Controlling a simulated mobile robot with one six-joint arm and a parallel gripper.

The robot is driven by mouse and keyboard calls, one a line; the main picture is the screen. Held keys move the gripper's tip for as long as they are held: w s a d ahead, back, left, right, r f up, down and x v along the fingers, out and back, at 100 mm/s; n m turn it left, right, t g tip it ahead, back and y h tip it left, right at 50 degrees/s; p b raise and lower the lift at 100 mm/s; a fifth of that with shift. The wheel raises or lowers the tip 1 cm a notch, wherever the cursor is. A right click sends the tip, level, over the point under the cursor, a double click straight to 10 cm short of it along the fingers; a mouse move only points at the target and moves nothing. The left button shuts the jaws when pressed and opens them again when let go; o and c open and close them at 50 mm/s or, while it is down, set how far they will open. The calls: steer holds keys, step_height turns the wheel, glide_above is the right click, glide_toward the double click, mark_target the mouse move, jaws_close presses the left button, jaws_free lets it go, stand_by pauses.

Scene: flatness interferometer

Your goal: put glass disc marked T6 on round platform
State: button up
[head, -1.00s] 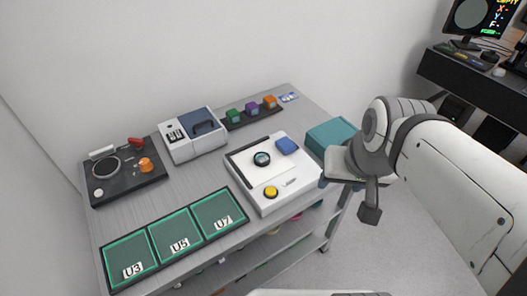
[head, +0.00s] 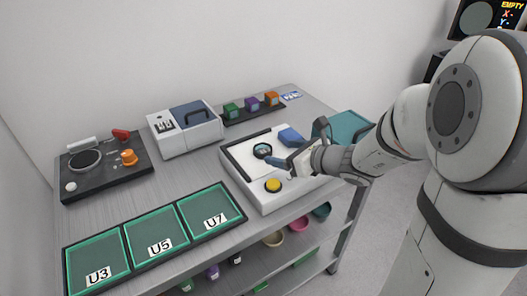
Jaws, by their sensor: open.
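A small round disc with a dark rim and a pale glassy centre (head: 262,151) lies on the white panel of a white instrument (head: 262,200); any marking on it is too small to read. My gripper (head: 275,161) is open and empty just to the right of this disc, over the white instrument, with a gap that I cannot judge. A black device (head: 110,182) at the left has a round ringed plate (head: 85,160). I cannot tell which round part is the platform.
Green trays marked U3 (head: 97,270), U5 (head: 155,243) and U7 (head: 210,208) line the table's front. A grey-white box (head: 186,135) and coloured blocks (head: 231,110) stand behind. A blue block (head: 290,138) and yellow knob (head: 273,185) flank my gripper. A teal box (head: 350,127) is right.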

mark_target(263, 149)
steer(key=shift+w+a+f, duration=0.2)
steer(key=shift+w+f, duration=0.05)
steer(key=shift+w, duration=0.1)
steer(key=x, duration=0.6)
steer(key=shift+w+a+f, duration=0.15)
steer(key=shift+a, duration=0.25)
steer(key=shift+c, duration=0.2)
steer(key=c, duration=1.1)
